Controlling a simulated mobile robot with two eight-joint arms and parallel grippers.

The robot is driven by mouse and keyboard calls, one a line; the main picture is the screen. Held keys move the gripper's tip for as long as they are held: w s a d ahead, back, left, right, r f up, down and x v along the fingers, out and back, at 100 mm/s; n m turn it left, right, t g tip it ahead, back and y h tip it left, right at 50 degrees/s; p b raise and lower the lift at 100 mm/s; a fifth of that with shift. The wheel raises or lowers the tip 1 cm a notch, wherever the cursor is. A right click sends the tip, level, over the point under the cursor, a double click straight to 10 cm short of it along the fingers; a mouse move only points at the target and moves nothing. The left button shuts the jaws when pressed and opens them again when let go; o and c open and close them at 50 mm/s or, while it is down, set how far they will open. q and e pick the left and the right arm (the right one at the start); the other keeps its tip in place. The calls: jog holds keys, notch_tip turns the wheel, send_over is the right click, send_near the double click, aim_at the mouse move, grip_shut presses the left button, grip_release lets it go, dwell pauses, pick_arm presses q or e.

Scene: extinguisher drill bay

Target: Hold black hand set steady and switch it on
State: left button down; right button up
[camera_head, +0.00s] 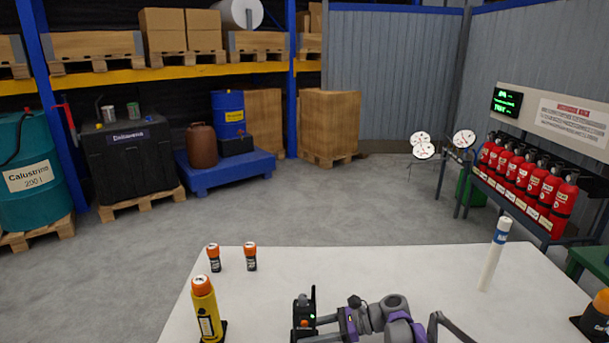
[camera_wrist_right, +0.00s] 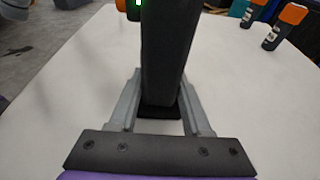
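The black hand set (camera_head: 303,318) stands upright on the white table at the front middle in the head view. It has a thin antenna, an orange part and a small lit green light. My right gripper (camera_head: 322,328) comes in from the right with its fingers around the hand set. In the right wrist view, the dark body of the hand set (camera_wrist_right: 168,55) rises between the two grey fingers (camera_wrist_right: 160,90). They look close against its sides, so the gripper appears shut on it. The top of the hand set is cut off there. My left gripper is in neither view.
A yellow torch-like device (camera_head: 205,310) stands left of the hand set on the white table (camera_head: 400,265). Two small orange-capped items (camera_head: 214,258) (camera_head: 250,256) stand behind it. A white tube (camera_head: 494,255) stands at the right, and another orange-topped device (camera_head: 597,313) at the right edge.

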jog(key=o, duration=0.5)
jog(key=shift+d, duration=0.15)
